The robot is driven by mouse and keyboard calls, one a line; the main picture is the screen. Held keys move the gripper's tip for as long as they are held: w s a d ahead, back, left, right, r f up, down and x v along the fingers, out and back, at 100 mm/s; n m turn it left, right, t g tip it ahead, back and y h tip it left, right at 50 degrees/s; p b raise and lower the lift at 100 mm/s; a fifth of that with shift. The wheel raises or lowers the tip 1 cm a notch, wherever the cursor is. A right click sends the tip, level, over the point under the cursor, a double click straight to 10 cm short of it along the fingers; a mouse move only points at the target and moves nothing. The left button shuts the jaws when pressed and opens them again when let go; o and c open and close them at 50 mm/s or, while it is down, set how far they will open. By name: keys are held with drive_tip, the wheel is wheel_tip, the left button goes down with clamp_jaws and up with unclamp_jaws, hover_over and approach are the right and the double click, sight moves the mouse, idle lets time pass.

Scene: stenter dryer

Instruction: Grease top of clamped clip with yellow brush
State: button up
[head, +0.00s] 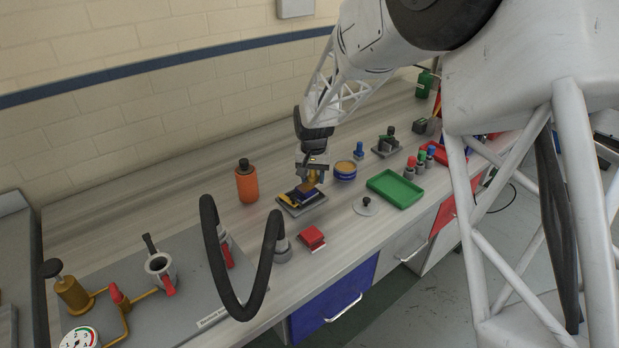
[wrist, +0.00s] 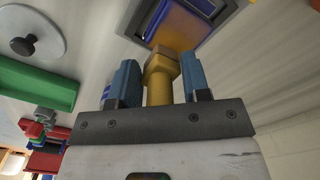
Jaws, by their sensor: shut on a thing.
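My gripper (head: 313,176) is shut on the yellow brush, whose handle (wrist: 160,82) stands between the two blue-grey fingers in the wrist view. The brush points down over a grey holder (head: 318,208) on the bench. A blue piece (head: 305,196) and a yellow piece (head: 289,200) are in this holder. In the wrist view the holder's rim (wrist: 228,12) frames a blue and orange-brown area just past the brush. I cannot tell whether the brush touches it. The clamped clip is not clearly identifiable, partly because the gripper and brush cover the holder.
A blue tin with amber contents (head: 345,169) stands right of the gripper, and an orange bottle (head: 247,183) stands left. A knobbed lid (head: 366,207), green tray (head: 396,188) and red block (head: 311,238) lie nearer the front. A black hose loop (head: 212,255) rises at the front left.

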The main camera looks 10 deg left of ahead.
drive_tip(key=shift+r, duration=0.15)
idle(0.3)
drive_tip(key=shift+r, duration=2.9)
drive_tip(key=shift+w+r, duration=0.1)
drive_tip(key=shift+r, duration=0.05)
drive_tip(key=shift+r, duration=1.35)
drive_tip(key=shift+s+a+f, duration=0.55)
drive_tip(key=shift+s+a, duration=0.15)
drive_tip(key=shift+a, duration=0.2)
